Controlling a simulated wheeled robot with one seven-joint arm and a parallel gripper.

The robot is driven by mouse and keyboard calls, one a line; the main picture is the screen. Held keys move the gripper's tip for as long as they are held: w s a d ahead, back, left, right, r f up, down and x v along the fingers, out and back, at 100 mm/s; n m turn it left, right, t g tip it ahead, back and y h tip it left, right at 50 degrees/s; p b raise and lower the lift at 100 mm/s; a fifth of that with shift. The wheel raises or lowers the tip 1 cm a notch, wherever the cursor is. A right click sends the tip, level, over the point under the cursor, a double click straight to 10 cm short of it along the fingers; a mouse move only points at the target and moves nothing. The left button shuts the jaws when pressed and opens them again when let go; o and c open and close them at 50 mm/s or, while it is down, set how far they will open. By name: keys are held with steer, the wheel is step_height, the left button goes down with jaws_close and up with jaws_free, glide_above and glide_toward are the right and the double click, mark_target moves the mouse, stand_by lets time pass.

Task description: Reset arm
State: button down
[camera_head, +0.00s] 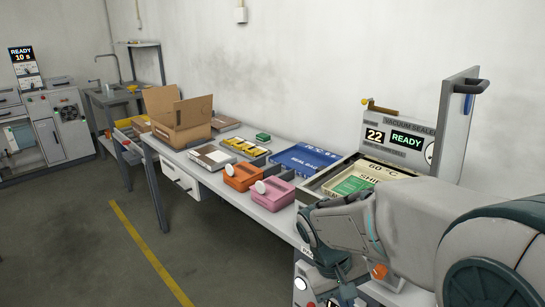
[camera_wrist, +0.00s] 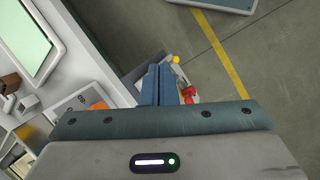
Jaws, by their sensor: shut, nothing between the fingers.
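My arm reaches in from the right of the head view and hangs down in front of the bench's front edge. My gripper (camera_wrist: 158,72) shows in the wrist view with its two blue-grey fingers pressed together and nothing between them. It points down toward the floor beside a white machine front. In the head view the fingers are mostly hidden low behind my arm.
The bench (camera_head: 205,182) carries an open cardboard box (camera_head: 180,128), an orange case (camera_head: 242,177), a pink case (camera_head: 273,194) and a blue packet (camera_head: 304,158). The vacuum sealer (camera_head: 400,135) stands open at the right, partly behind my arm. The floor (camera_head: 90,250) at left is clear.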

steer(key=s+r+m+t+y+p, duration=0.2)
steer(key=s+r+t+y+p, duration=0.1)
steer(key=r, duration=0.7)
steer(key=s+t+p, duration=0.1)
steer(key=s+p, duration=0.1)
steer(key=shift+s+r+m+y, duration=0.3)
steer(key=shift+s+r+y, duration=0.05)
steer(key=shift+s+y, duration=0.05)
